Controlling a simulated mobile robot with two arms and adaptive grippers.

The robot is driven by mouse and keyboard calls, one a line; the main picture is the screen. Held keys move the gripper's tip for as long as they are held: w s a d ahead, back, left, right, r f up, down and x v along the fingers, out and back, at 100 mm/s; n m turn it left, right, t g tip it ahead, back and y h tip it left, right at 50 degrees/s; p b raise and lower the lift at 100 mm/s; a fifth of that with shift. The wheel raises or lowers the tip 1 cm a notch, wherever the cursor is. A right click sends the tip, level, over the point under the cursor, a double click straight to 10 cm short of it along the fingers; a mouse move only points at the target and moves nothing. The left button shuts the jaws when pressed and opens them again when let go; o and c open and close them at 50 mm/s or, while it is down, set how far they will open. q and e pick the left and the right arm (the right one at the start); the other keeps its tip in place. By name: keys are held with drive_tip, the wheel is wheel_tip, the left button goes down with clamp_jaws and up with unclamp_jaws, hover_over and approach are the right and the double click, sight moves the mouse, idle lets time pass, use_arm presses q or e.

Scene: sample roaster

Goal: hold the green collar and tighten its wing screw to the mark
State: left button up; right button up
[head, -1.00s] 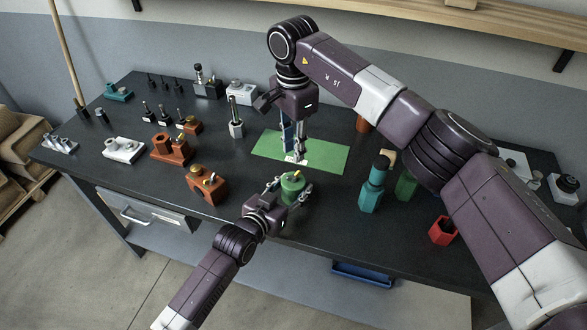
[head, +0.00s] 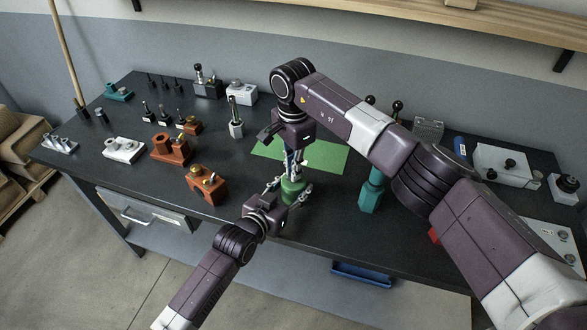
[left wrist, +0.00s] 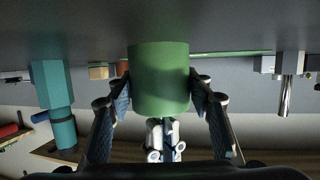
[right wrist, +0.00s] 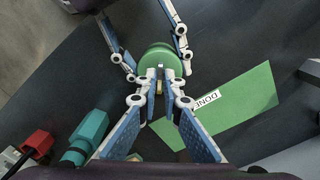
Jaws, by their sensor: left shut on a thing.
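The green collar (head: 291,189) stands near the front edge of the table. My left gripper (head: 289,190) is shut on it from the front, with one finger on each side. In the left wrist view the collar (left wrist: 158,78) fills the space between my left fingers (left wrist: 160,95). My right gripper (head: 293,170) points down just over the collar's top. In the right wrist view its fingertips (right wrist: 161,82) are close together around the small screw on the collar (right wrist: 157,57). The fingers mostly hide the screw and mark, and I cannot tell whether they grip it.
A green mat (right wrist: 239,102) labelled DONE lies behind the collar. A brown-orange block with brass parts (head: 206,187) stands to the left, and a teal holder (head: 371,192) to the right. A red holder (right wrist: 38,143) is farther right. Some bare table lies between the brown-orange block and the collar.

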drive_tip(key=shift+m, duration=0.4)
clamp_jaws()
drive_tip(key=m, duration=0.2)
drive_tip(key=shift+w+d+m, duration=0.1)
drive_tip(key=shift+m, duration=0.3)
drive_tip(key=m, duration=0.3)
drive_tip(key=shift+m, duration=0.4)
drive_tip(key=m, duration=1)
drive_tip(key=shift+m, duration=0.4)
drive_tip(key=m, duration=0.3)
drive_tip(key=shift+m, duration=0.3)
drive_tip(key=m, duration=0.6)
drive_tip(key=shift+m, duration=0.4)
drive_tip(key=o, duration=0.5)
unclamp_jaws()
